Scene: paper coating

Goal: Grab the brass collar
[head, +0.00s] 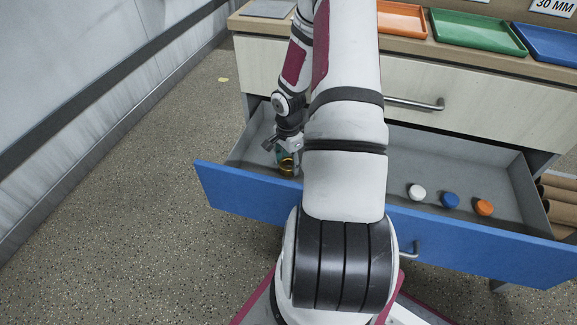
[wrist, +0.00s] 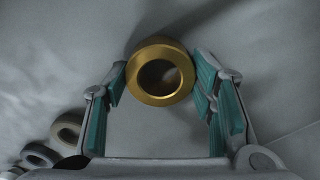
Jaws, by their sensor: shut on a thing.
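The brass collar (head: 287,169) is a gold ring low in the left end of the open drawer (head: 510,178), close to the inside of its blue front. In the wrist view, the brass collar (wrist: 160,98) shows its round hole and sits between the two teal-padded fingers. My gripper (head: 286,154) is shut on it, and in the wrist view my gripper (wrist: 162,78) has a finger on either side of the ring. My arm hides the middle of the drawer in the head view.
A white cap (head: 417,192), a blue cap (head: 450,200) and an orange cap (head: 484,207) lie in the drawer's right part. Orange (head: 402,18), green (head: 478,31) and blue (head: 550,45) trays stand on the bench above. Brown tubes (head: 560,194) lie right of the drawer.

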